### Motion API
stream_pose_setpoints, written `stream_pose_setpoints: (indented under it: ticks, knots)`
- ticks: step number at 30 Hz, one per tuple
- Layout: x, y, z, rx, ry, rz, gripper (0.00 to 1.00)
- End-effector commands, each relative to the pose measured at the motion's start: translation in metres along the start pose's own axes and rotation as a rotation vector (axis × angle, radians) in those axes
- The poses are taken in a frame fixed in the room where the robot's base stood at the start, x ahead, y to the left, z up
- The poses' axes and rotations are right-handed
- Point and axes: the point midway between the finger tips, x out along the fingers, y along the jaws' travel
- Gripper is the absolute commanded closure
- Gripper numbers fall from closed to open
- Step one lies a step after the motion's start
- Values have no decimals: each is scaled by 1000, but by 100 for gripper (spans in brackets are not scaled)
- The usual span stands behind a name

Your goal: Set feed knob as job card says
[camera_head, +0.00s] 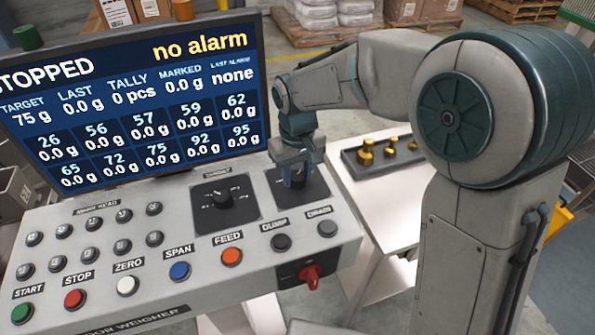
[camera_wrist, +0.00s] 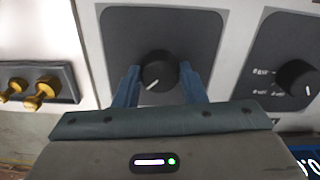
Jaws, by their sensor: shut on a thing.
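My gripper (camera_wrist: 160,86) is shut on a round black knob (camera_wrist: 158,66) on a dark square plate, one finger on each side. A white pointer line on the knob points to the lower left in the wrist view. In the head view my gripper (camera_head: 297,172) comes down on the right-hand dark plate (camera_head: 319,195) and hides most of the knob; its label and scale cannot be read. A second black knob, under the label TARGET (camera_head: 222,194), stands to the left; it also shows in the wrist view (camera_wrist: 298,78). No job card can be made out.
The screen (camera_head: 140,100) reads STOPPED, no alarm, target 75 g. Several push buttons line the console, including an orange FEED button (camera_head: 231,256). A red rotary switch (camera_head: 311,276) is on the front. Brass weights (camera_head: 366,156) stand in a tray at the right.

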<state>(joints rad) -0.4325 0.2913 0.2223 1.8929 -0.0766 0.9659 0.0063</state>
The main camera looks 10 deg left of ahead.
Motion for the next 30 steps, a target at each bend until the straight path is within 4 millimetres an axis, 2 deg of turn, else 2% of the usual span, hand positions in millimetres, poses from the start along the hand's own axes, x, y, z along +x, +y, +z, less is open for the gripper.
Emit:
stream_pose_setpoints:
  ticks: [18,30]
  knots:
    - [-1,0,0,-555,1,1,86]
    - [-1,0,0,-749,2,1,86]
